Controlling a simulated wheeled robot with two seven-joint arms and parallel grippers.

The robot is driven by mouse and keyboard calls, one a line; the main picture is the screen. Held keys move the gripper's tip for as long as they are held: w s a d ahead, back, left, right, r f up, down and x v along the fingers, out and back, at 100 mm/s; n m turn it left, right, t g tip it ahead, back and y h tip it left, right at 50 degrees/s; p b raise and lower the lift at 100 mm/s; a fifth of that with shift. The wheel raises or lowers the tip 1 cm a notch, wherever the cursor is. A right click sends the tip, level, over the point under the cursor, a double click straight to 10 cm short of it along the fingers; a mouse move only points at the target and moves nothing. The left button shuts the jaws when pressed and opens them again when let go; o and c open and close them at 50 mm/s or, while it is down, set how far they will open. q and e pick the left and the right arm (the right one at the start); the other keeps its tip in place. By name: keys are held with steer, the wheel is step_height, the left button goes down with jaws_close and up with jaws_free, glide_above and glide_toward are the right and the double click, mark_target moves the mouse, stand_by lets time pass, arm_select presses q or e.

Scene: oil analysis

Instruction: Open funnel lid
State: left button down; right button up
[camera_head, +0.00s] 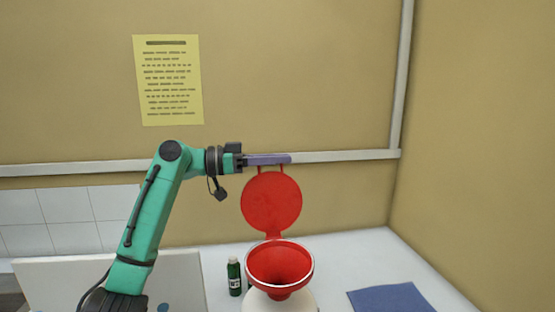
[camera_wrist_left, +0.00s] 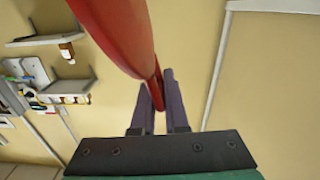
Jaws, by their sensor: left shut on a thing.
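The red funnel (camera_head: 281,263) sits in the mouth of a white container (camera_head: 279,302) on the counter. Its round red lid (camera_head: 271,203) stands raised, about upright, above the back of the funnel, joined to it by a hinge. My left gripper (camera_head: 287,159) is at the top of the lid, shut on the lid's edge tab. In the left wrist view the lid (camera_wrist_left: 118,35) runs down between the purple fingers of my left gripper (camera_wrist_left: 158,100). The funnel's inside is open to view. My right gripper is not in view.
A dark green bottle (camera_head: 234,277) stands left of the funnel. A blue cloth-like item (camera_head: 391,298) lies on the counter (camera_head: 355,262) to the right. A white panel (camera_head: 60,281) stands at the left. A yellow notice (camera_head: 168,80) is on the wall behind. The counter right of the funnel has free room.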

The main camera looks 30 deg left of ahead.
arm_select(q)
steer(key=shift+r, duration=0.1)
steer(key=s+d+m+b, duration=0.1)
steer(key=b, duration=0.2)
steer(key=shift+s+d+m+b, duration=0.15)
steer(key=shift+s+m+b, duration=0.15)
steer(key=shift+s, duration=0.1)
steer(key=shift+s+d+r+m, duration=0.4)
steer(key=shift+s+d, duration=0.1)
steer(key=shift+s, duration=0.2)
steer(key=c, duration=1)
jaws_free()
steer(key=shift+w+a+f, duration=0.15)
steer(key=shift+w+f, duration=0.05)
steer(key=shift+w, duration=0.05)
steer(key=shift+o, duration=0.2)
steer(key=shift+s, duration=0.15)
